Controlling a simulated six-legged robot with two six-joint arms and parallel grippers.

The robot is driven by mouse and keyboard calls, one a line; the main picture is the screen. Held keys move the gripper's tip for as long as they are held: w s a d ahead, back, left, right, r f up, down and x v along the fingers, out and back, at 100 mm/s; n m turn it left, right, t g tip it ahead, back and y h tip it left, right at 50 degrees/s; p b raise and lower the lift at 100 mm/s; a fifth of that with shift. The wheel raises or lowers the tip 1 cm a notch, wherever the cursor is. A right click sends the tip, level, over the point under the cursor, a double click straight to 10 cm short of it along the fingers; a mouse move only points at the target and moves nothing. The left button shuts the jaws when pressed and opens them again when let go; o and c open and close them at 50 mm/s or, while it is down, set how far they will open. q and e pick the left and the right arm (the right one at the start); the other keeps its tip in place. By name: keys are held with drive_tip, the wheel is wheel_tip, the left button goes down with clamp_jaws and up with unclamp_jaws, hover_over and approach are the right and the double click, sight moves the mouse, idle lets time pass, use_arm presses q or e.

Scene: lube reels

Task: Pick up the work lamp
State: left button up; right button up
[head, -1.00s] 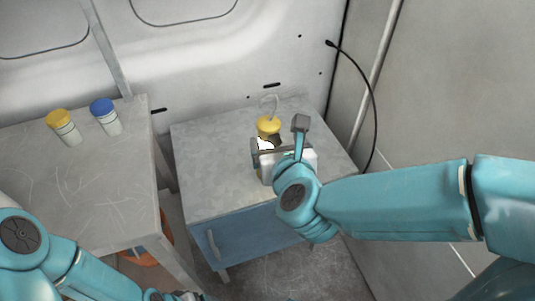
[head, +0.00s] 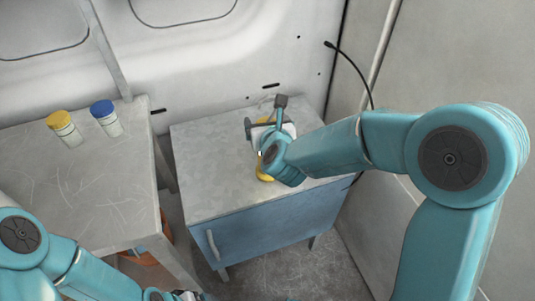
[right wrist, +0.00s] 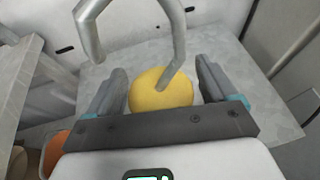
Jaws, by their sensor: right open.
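The work lamp has a rounded yellow body with a grey metal hook on top. In the right wrist view the yellow body (right wrist: 160,90) lies between the two spread fingers of my right gripper (right wrist: 160,84), with a visible gap on each side. Its hook rises toward the camera. In the head view my right gripper (head: 265,118) is over the cabinet and covers most of the lamp; a yellow edge (head: 264,173) shows below it. My right gripper is open. My left arm shows at the bottom left, and its gripper (head: 186,296) is cut off by the frame edge.
The lamp stands on a grey-topped blue cabinet (head: 205,155) against the wall. A scratched table (head: 100,195) at the left holds a yellow-capped jar (head: 65,128) and a blue-capped jar (head: 106,118). An orange object (head: 140,258) is below the table. A black cable (head: 352,66) hangs at right.

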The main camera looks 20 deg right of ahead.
clamp_jaws()
drive_tip(key=shift+r, duration=0.1)
